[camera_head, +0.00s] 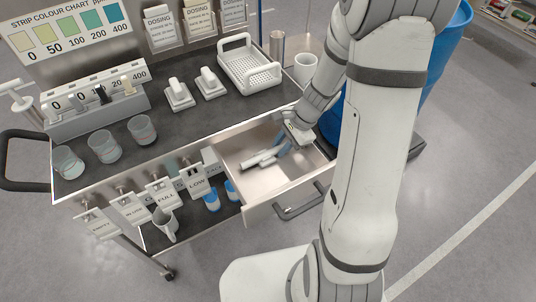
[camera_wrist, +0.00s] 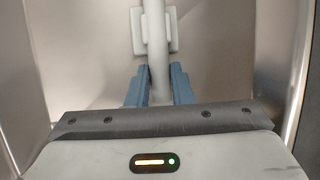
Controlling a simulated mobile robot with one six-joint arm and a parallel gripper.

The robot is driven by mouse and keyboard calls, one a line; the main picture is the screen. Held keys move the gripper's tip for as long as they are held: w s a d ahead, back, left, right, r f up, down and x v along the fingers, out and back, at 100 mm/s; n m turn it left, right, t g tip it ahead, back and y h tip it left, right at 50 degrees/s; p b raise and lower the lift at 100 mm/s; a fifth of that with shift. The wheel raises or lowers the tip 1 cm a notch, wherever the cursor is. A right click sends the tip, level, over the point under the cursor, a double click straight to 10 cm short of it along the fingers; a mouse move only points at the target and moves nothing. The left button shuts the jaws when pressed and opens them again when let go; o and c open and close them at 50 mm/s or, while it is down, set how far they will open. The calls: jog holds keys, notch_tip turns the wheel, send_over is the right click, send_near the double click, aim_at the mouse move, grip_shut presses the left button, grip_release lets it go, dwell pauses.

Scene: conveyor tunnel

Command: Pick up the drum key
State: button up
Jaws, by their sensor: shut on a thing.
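The drum key (camera_head: 260,159) is a light grey piece lying low inside the open drawer of the cart. In the wrist view the drum key (camera_wrist: 155,35) shows as a pale shaft with a wider block across its far part. My gripper (camera_head: 281,147) reaches down into the drawer from the right. In the wrist view its blue fingers (camera_wrist: 158,86) stand on both sides of the shaft, shut on it. The near end of the shaft is hidden between the fingers and behind the gripper body. I cannot tell whether the key touches the drawer floor.
The open drawer (camera_head: 259,213) has metal walls close around my gripper and a handle (camera_head: 300,205) in front. The cart top (camera_head: 188,112) holds a white basket (camera_head: 249,66), several clear cups and a strip rack (camera_head: 95,108). A blue drum (camera_head: 452,40) stands behind my arm.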

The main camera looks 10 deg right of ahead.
jog(key=shift+s+a+f, duration=0.1)
jog(key=shift+s+f, duration=0.05)
jog(key=shift+s, duration=0.05)
grip_shut()
notch_tip(320, 180, up, 10)
jog(key=p, duration=0.2)
jog(key=shift+w, duration=0.2)
jog(key=shift+o, duration=0.5)
grip_release()
grip_shut()
